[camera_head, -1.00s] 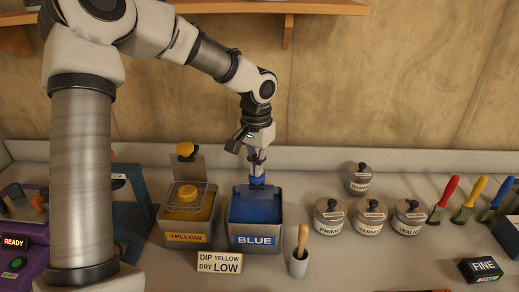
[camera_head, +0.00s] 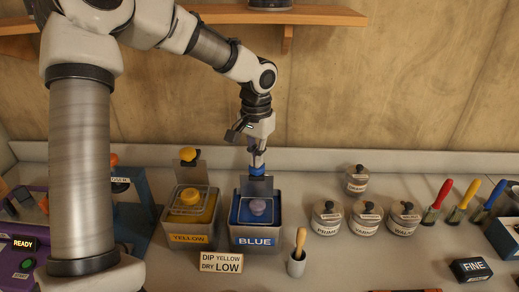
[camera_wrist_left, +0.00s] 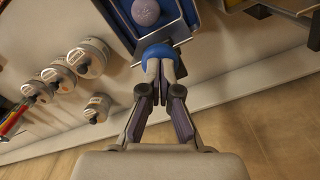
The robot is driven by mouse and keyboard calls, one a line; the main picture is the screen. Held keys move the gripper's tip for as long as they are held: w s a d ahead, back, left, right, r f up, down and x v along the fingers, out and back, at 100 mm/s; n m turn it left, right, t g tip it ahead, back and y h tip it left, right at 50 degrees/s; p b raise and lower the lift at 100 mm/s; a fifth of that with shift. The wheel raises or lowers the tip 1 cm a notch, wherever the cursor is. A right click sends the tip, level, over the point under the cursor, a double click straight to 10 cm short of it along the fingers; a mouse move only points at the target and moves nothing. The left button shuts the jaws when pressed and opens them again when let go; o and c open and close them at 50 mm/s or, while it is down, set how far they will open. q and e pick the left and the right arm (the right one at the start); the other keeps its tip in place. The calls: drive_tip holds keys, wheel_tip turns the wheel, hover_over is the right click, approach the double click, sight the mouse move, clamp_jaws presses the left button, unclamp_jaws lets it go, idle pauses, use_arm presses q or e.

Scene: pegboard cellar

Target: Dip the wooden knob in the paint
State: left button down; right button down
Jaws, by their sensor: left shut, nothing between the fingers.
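The blue paint tank (camera_head: 255,241), labelled BLUE, holds a rounded lilac knob (camera_head: 258,207) on its rack, in view above the blue paint. The same knob shows in the left wrist view (camera_wrist_left: 145,12). The yellow tank (camera_head: 190,239), labelled YELLOW, holds a yellow-coated knob (camera_head: 189,196) on a wire rack. No bare wooden knob shows. My left gripper (camera_head: 257,160) is shut with nothing between its fingers, its tips at the blue handle (camera_wrist_left: 160,54) behind the blue tank; I cannot tell if they touch. The right gripper is not in view.
Lidded jars (camera_head: 366,219) and coloured-handled brushes (camera_head: 463,200) are farther right. A purple machine (camera_head: 22,262) reads READY at left.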

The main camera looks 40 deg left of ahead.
use_arm(q)
drive_tip(key=shift+r+p, duration=2.55)
drive_tip(key=shift+r, duration=0.5)
drive_tip(key=shift+r, duration=0.1)
wheel_tip(320, 180, up, 5)
drive_tip(key=p, duration=0.4)
drive_tip(key=shift+p, duration=0.3)
